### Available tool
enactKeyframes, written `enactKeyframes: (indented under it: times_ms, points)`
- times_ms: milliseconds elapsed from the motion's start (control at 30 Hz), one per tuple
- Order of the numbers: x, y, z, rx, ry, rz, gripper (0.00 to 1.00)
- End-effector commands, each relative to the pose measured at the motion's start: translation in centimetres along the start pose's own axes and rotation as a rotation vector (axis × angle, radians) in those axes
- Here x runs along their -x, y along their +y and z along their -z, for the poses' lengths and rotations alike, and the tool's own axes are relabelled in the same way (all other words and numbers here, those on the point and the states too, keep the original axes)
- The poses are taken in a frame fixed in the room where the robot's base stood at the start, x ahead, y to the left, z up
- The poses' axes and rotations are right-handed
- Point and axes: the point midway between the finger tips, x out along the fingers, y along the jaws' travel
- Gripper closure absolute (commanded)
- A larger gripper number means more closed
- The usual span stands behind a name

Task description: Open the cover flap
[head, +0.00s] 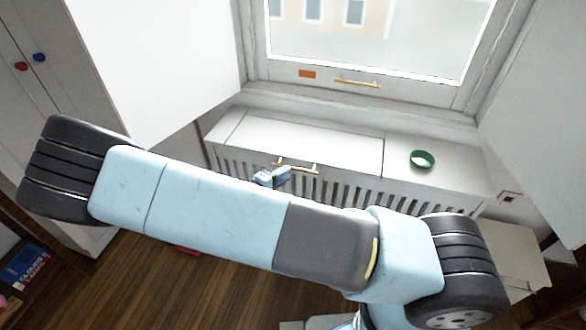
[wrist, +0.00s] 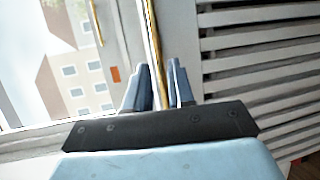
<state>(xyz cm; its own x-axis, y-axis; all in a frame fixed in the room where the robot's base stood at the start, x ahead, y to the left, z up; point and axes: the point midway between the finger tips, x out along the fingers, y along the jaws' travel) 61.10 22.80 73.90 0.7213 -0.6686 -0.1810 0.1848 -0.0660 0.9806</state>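The cover flap (head: 300,137) is the white lid section on top of the slatted radiator cover under the window. It looks closed and flat. A gold bar handle (head: 306,168) runs along its front edge. My gripper (head: 276,177), with light blue fingers, is at the left part of this handle. In the wrist view the gold handle (wrist: 152,40) runs down between the two fingers of my gripper (wrist: 158,75). The fingers stand apart on either side of it, with a narrow gap visible. Whether they touch the handle is hard to see.
A green bowl (head: 422,159) stands on the right section of the cover top. The window (head: 370,40) above has its own gold handle (head: 358,83). White panels flank both sides. Wooden floor lies below.

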Motion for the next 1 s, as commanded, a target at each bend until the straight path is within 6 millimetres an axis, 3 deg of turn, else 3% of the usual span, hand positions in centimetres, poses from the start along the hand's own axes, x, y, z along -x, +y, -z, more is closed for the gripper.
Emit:
enactKeyframes:
  times_ms: [300, 767, 1000]
  points:
    - [-4.4, 0.0, 0.0, -0.001, 0.000, 0.000, 0.77]
    - [-5.5, 0.0, 0.0, -0.001, 0.000, 0.000, 0.77]
    - [-5.5, 0.0, 0.0, 0.000, 0.000, 0.001, 0.99]
